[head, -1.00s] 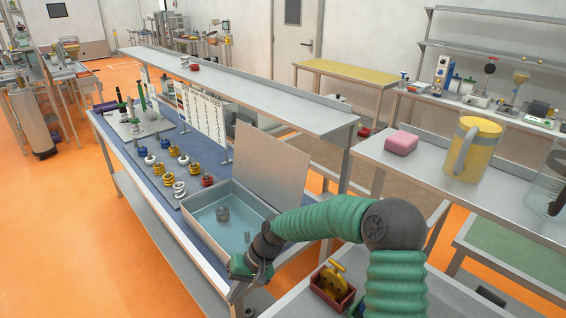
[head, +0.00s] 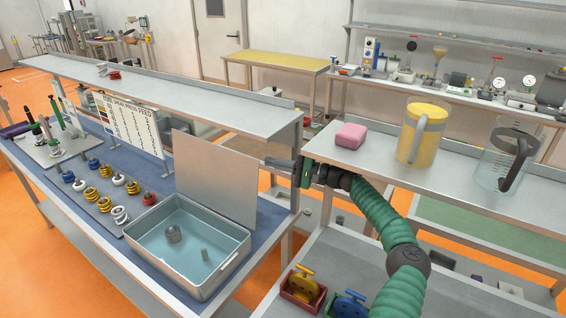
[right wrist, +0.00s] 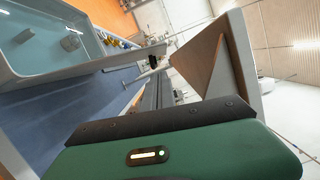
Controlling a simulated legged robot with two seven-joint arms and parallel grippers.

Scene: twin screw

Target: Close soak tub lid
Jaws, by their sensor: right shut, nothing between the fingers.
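The soak tub (head: 222,278) is a grey metal box of pale blue liquid on the blue-topped bench. Its lid (head: 215,172) is a flat grey panel standing open, nearly upright, along the tub's back edge. Two small grey parts (head: 173,235) lie in the liquid. My right gripper (head: 282,163) is shut and empty, to the right of the lid and apart from it, near the right-hand table's corner. The tub's wall (right wrist: 90,65) shows at upper left in the right wrist view, above my green gripper housing. My left gripper is out of view.
A long raised shelf (head: 180,95) runs behind the bench. Ringed parts (head: 105,205) and a printed sign (head: 125,125) stand left of the tub. The right-hand table (head: 385,172) holds a pink block (head: 350,136), a yellow jug (head: 418,140) and a clear jug (head: 490,165).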

